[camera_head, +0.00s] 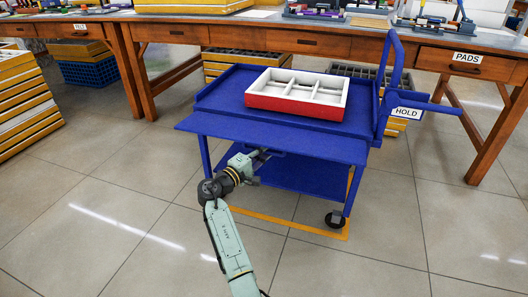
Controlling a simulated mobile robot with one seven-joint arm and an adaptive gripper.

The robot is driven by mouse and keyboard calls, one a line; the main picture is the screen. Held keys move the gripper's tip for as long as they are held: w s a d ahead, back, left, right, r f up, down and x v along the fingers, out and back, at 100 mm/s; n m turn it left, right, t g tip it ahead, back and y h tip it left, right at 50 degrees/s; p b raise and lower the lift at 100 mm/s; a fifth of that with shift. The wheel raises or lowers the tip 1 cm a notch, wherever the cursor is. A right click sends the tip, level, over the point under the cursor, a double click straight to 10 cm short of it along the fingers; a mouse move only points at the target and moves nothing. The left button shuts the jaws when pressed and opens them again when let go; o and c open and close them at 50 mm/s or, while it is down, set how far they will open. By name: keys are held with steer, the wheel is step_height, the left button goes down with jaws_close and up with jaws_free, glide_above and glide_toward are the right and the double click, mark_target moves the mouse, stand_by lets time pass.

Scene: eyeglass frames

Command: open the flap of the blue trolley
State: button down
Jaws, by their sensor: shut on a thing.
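The blue trolley (222,94) stands in the middle of the view, with a push handle at its right. Its flap (285,143) is a long blue panel along the near edge, sticking out roughly level toward me. My gripper (266,153) is at the underside of the flap, left of its middle. It is shut on the flap as far as I can see; the fingertips are small and partly hidden under the panel. The exact contact is hidden.
A red and white divided tray (297,108) sits on the trolley's top. Wooden benches (275,38) stand behind. Yellow crates (25,107) are stacked at the left. The tiled floor in front is clear.

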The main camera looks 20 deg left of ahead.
mark_target(264, 138)
steer(key=shift+f, duration=0.1)
steer(key=c, duration=1.6)
jaws_free()
step_height(264, 138, up, 10)
steer(key=shift+r, duration=0.25)
